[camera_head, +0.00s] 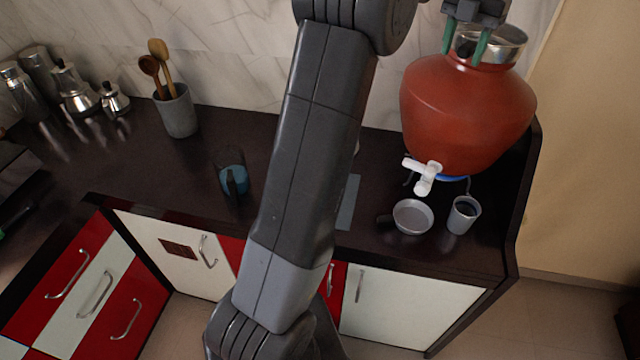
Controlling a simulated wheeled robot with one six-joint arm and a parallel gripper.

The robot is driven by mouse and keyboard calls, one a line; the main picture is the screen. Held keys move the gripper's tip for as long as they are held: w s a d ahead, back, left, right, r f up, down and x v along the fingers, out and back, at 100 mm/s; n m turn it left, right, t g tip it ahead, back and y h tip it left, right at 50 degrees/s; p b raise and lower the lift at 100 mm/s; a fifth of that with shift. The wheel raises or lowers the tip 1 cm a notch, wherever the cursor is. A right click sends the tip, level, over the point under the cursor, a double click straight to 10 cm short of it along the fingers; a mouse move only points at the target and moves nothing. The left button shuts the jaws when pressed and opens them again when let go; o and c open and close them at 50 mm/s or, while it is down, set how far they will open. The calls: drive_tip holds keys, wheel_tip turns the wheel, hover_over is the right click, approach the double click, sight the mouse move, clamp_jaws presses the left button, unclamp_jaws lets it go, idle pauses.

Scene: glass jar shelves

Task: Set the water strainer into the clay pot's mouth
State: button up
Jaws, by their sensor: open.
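The clay pot (465,110) is a large round red-brown vessel with a white tap low on its front, standing at the right end of the counter. The water strainer (508,36) is a shiny metal ring-shaped piece at the pot's mouth. It looks set in the mouth, but I cannot tell whether it sits level or fully down. My gripper (465,45) is directly over the mouth, with its green-tipped fingers apart. One finger overlaps the strainer in the picture, and touching cannot be told. The fingers hide part of the strainer and rim.
A shallow grey pan (413,216) and a grey cup (463,215) stand in front of the pot. A blue-bottomed glass (232,178) stands left of my arm. A utensil holder (177,112) and metal pots stand farther left. The wall is close behind the pot.

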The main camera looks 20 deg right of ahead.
drive_tip(key=shift+s+a+b, duration=0.4)
drive_tip(key=shift+a, duration=0.45)
drive_tip(key=shift+s+a+b, duration=0.4)
drive_tip(key=shift+a+b, duration=0.05)
drive_tip(key=shift+a, duration=0.35)
drive_tip(key=shift+s+a+b, duration=0.4)
drive_tip(key=shift+a, duration=0.45)
